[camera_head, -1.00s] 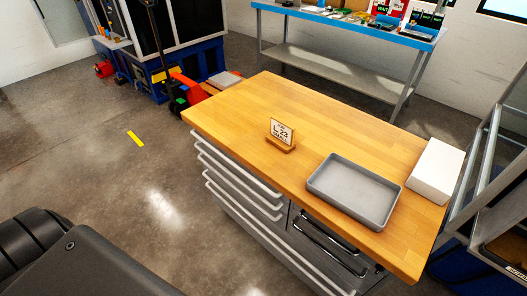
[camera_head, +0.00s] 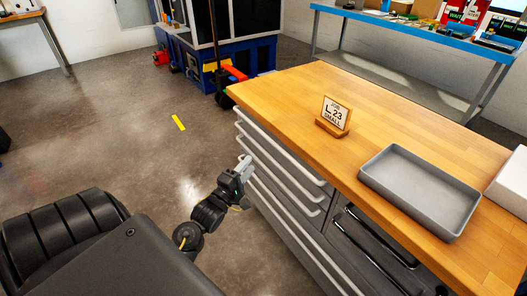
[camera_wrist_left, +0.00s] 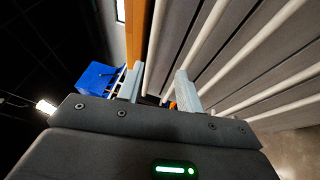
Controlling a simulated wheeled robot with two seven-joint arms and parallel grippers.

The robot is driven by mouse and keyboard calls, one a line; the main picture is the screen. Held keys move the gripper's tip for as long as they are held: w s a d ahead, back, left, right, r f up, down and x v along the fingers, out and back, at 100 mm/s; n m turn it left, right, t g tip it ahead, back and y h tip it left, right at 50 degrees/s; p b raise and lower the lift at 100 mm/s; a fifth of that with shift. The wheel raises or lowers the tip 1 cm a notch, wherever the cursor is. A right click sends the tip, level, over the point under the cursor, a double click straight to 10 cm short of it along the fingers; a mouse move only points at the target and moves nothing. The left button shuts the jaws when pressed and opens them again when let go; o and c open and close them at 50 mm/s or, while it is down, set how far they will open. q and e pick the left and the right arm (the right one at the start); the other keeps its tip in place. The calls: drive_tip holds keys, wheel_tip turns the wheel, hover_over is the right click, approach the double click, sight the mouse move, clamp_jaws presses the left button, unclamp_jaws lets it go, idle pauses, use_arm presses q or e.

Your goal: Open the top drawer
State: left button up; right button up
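The top drawer's pale bar handle (camera_head: 285,147) runs just under the wooden top on the front of a grey drawer cabinet. The top drawer looks shut. My left gripper (camera_head: 243,163) is in front of the far left part of the drawer fronts. In the left wrist view, its two fingers (camera_wrist_left: 158,88) are apart, and the uppermost handle (camera_wrist_left: 157,45) shows in line with the gap between them. I cannot tell whether the handle is inside the gap or beyond it; no grip shows. My right gripper is not in view.
More pale drawer handles lie below, and dark handles (camera_head: 375,240) sit to the right. On the wooden top (camera_head: 290,100) stand a job sign (camera_head: 335,114), a grey tray (camera_head: 372,182) and a white box (camera_head: 510,182). The floor left of the cabinet is clear.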

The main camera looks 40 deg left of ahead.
use_arm(q)
drive_tip(key=w+a+r, duration=0.1)
drive_tip(key=w+r, duration=0.2)
drive_tip(key=w, duration=0.7)
drive_tip(key=shift+w, duration=0.25)
drive_tip(key=shift+a, duration=0.1)
clamp_jaws()
